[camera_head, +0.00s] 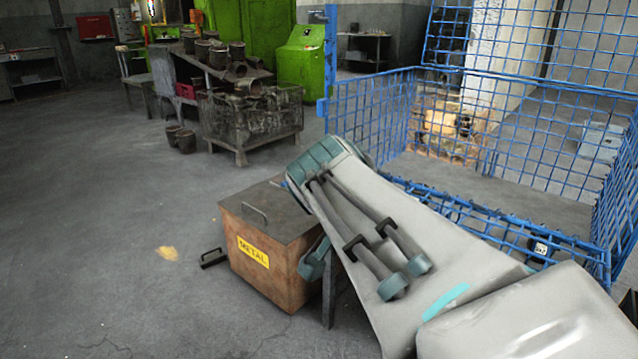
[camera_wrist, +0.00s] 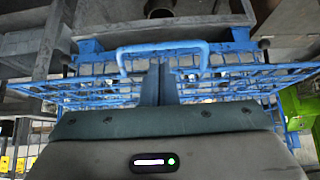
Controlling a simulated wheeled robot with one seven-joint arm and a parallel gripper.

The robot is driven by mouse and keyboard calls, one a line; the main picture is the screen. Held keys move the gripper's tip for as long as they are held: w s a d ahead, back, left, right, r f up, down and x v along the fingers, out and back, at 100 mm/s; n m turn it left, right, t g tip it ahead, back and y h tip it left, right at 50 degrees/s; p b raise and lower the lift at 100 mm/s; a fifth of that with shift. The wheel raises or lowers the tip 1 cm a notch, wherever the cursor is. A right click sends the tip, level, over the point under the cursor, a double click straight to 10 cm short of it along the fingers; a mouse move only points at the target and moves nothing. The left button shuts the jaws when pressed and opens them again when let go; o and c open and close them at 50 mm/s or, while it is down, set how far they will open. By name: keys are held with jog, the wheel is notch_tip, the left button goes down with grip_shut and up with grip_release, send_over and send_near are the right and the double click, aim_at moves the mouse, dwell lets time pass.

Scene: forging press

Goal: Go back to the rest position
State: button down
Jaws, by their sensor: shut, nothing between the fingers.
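My arm reaches from the lower right of the head view up to the middle, with its bent joint above a rusty metal box. My gripper (camera_wrist: 160,68) shows in the wrist view as two slate-coloured fingers pressed together, with nothing between them. Behind the fingers is blue wire mesh (camera_wrist: 95,92) with a thick blue handle-like bar (camera_wrist: 163,46). I cannot tell the distance between fingers and mesh. In the head view the fingers are not clearly seen; only a teal part of my arm shows beside the box.
The box (camera_head: 262,245) labelled METAL stands beside my arm, with a small dark bracket (camera_head: 213,258) on the floor. A blue mesh cage (camera_head: 375,110) fills the right. A workbench with pots (camera_head: 225,65) and a green machine (camera_head: 300,58) stand behind.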

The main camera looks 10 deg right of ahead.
jog(key=shift+v, duration=0.8)
jog(key=shift+f, duration=0.1)
